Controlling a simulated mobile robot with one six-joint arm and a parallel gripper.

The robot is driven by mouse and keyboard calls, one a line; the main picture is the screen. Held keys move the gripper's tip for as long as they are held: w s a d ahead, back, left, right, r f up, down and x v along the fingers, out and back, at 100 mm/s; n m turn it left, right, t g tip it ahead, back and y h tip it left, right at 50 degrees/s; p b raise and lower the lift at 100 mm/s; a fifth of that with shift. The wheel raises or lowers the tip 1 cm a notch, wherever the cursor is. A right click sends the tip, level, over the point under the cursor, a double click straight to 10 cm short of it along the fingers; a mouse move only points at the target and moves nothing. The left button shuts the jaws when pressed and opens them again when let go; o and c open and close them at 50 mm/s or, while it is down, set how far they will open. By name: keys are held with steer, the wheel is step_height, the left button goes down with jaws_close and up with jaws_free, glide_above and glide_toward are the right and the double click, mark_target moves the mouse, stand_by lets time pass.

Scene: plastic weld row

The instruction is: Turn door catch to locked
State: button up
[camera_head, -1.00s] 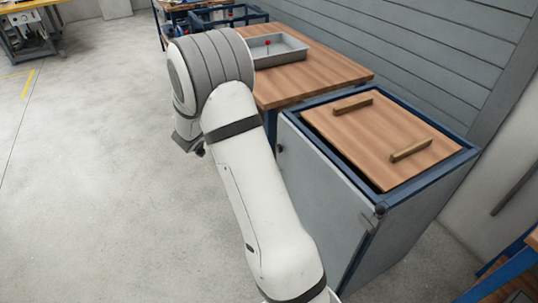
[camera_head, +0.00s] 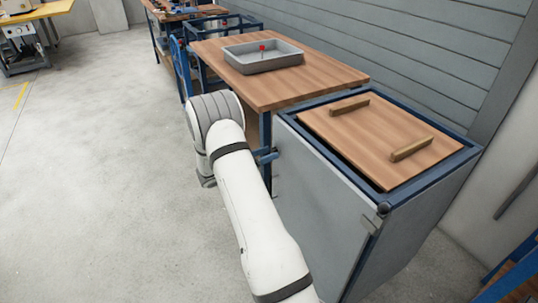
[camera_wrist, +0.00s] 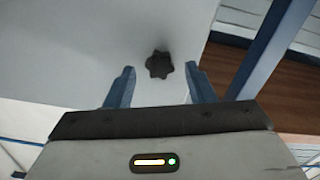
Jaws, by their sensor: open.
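The door catch, a small dark star-shaped knob (camera_wrist: 159,65), sits on the pale cabinet door in the wrist view. My gripper (camera_wrist: 162,72) is open, with its two blue fingers on either side of the knob. Whether the fingers touch it or reach its depth, I cannot tell. In the head view the grey door (camera_head: 318,215) is on the cabinet's left-facing side and appears closed. There my gripper (camera_head: 268,155) is at the door's upper far edge, mostly behind my arm, and the knob is hidden.
The cabinet has a blue frame and a wooden top panel (camera_head: 378,140) with two wooden bars. A wooden table (camera_head: 330,78) holding a grey tray (camera_head: 263,59) stands beyond it. Grey wall boards rise behind. The floor left of my arm is clear.

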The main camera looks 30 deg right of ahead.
steer(key=shift+d, duration=0.5)
steer(key=shift+c, duration=0.2)
steer(key=c, duration=0.9)
